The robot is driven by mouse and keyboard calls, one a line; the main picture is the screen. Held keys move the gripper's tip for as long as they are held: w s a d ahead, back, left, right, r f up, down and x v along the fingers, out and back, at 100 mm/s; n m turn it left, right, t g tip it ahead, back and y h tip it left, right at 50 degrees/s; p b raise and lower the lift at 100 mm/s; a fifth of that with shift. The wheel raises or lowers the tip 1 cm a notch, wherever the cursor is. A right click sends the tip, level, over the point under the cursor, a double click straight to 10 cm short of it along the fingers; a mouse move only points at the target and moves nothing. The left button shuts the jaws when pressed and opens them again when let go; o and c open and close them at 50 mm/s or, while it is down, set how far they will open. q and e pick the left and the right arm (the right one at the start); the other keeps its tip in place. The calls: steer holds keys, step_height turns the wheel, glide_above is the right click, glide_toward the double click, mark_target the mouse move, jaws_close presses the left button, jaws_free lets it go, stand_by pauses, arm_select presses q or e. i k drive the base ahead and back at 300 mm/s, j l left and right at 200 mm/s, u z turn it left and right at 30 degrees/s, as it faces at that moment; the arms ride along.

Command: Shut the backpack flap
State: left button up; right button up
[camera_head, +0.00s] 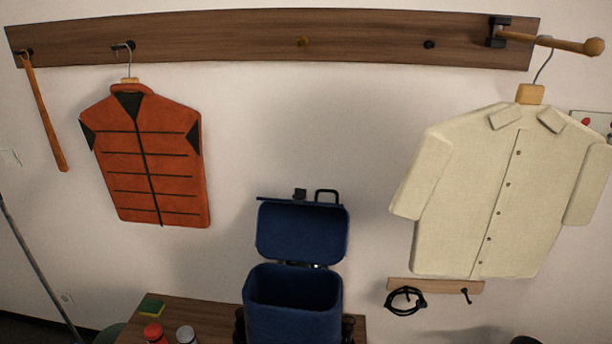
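The blue backpack (294,325) stands upright on a wooden table at the bottom middle, with its top opening facing up. Its flap (302,233) stands raised behind the opening, hinged along the back edge, so the backpack is open. A dark buckle and a loop handle sit at the flap's upper edge. The inside looks dark and I see no contents. Neither of my grippers shows in the head view.
An orange vest (150,160) and a cream shirt (480,190) hang from the wall rail (220,38).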

mark_target(316, 232)
steer(key=i+j, duration=0.25)
steer(key=i, duration=0.25)
steer(key=i+j+z, duration=0.1)
steer(key=i+j, duration=0.15)
steer(key=i, duration=0.3)
steer(key=k+j+u, duration=0.2)
steer(key=k+j, duration=0.2)
steer(key=k, duration=0.1)
